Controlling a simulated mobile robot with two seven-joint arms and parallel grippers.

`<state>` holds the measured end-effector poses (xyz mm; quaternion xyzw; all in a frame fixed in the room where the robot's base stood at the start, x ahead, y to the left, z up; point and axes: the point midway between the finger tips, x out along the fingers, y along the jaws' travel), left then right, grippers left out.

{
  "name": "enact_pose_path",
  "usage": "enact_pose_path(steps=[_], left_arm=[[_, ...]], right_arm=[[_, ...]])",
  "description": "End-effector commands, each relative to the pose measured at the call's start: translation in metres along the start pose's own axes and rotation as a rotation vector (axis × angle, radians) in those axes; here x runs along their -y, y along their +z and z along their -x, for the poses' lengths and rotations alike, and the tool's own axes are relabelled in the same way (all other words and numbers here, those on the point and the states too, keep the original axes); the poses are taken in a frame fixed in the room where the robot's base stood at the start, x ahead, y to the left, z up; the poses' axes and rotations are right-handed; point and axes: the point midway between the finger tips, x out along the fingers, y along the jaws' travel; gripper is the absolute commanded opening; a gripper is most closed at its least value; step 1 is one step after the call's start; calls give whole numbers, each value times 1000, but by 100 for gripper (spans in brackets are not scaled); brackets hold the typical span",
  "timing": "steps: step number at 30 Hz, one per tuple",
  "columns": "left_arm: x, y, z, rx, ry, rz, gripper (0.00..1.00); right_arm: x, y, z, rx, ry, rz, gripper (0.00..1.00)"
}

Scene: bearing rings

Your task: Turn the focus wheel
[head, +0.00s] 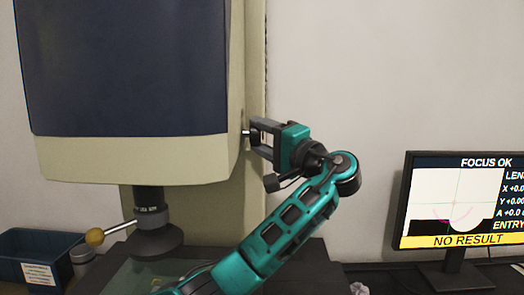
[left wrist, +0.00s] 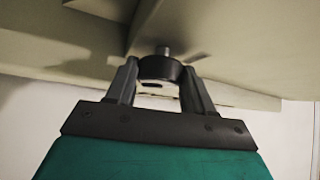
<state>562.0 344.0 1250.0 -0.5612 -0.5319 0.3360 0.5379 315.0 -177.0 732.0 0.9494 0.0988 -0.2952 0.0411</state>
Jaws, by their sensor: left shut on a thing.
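The focus wheel (left wrist: 160,68) is a dark round knob on a short metal shaft that comes out of the machine's side in the left wrist view. My left gripper (left wrist: 160,75) has its two fingers on either side of the wheel and is shut on it. In the head view my left gripper (head: 254,138) is at the right side of the machine's housing, and its fingers mostly hide the wheel. The monitor (head: 460,200) at the right reads "FOCUS OK" at the top and "NO RESULT" at the bottom. My right gripper is not in view.
The machine's beige and dark-blue housing (head: 130,75) fills the left. A lens (head: 152,222) hangs below it, and a lever with a yellow ball (head: 95,237) is nearby. A blue bin (head: 38,250) stands at the lower left. The wall right of the gripper is clear.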

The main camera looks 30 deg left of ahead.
Motion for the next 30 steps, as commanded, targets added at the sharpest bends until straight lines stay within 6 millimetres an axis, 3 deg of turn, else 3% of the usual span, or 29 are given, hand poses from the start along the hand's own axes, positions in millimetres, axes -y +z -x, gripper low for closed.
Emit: enact_pose_path(steps=[3, 16, 17, 24, 30], left_arm=[[-6, 0, 1, 0, -41, 42, 22], [-2, -1, 1, -3, -63, 64, 22], [-2, -1, 1, -3, -63, 64, 55], [-2, 0, 1, -2, -63, 63, 78], [-1, 0, 0, -2, -63, 63, 78]], right_arm=[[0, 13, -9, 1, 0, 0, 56], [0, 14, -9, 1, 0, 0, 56], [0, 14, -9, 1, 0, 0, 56], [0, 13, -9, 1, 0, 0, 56], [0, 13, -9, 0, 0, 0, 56]])
